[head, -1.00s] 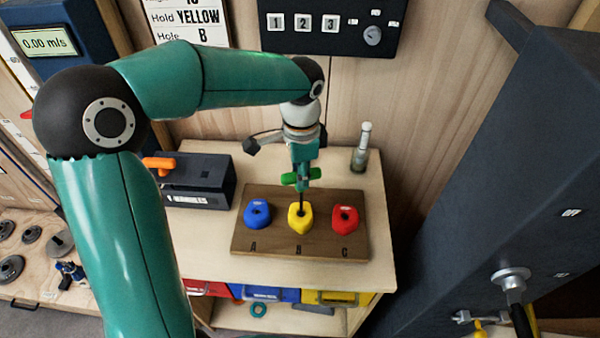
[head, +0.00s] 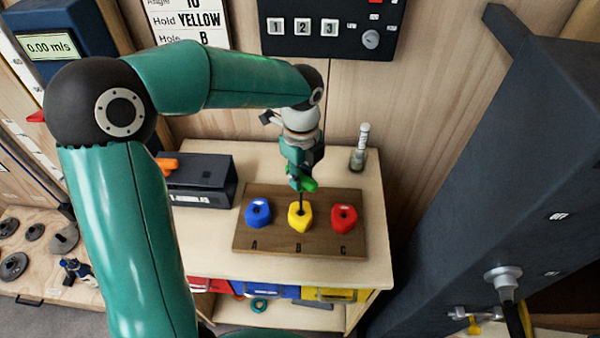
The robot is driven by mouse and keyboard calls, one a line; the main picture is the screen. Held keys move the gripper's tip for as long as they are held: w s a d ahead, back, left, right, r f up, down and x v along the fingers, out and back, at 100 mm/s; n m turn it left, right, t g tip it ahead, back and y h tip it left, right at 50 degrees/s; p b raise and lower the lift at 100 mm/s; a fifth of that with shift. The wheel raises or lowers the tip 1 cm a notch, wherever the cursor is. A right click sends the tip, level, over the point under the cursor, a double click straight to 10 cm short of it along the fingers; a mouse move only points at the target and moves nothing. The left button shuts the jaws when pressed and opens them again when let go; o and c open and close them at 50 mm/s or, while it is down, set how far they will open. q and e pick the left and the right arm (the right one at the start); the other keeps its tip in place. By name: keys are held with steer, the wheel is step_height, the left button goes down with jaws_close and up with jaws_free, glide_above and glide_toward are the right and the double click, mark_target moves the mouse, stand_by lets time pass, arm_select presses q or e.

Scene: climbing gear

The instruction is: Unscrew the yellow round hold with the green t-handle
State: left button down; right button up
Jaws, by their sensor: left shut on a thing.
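The yellow round hold (head: 300,217) sits in the middle of a brown wooden board (head: 275,247), above the letter B. The green t-handle (head: 303,184) stands upright over it, and its thin dark shaft reaches down into the top of the hold. My left gripper (head: 302,178) points down from above and is shut on the green handle. Whether the shaft's tip is seated in the bolt is too small to tell. My right gripper is not in view.
A blue hold (head: 258,213) and a red hold (head: 344,218) flank the yellow one on the board. A dark case (head: 197,183) stands left, a small clear cylinder (head: 360,150) behind right. A large dark slanted panel (head: 480,170) bounds the right side.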

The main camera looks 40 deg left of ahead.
arm_select(q)
steer(key=m, duration=0.4)
steer(key=shift+m, duration=0.3)
steer(key=m, duration=0.5)
steer(key=c, duration=1.6)
jaws_free()
steer(key=shift+c, duration=0.2)
jaws_close()
steer(key=shift+f+b, duration=0.3)
steer(key=shift+f, duration=0.25)
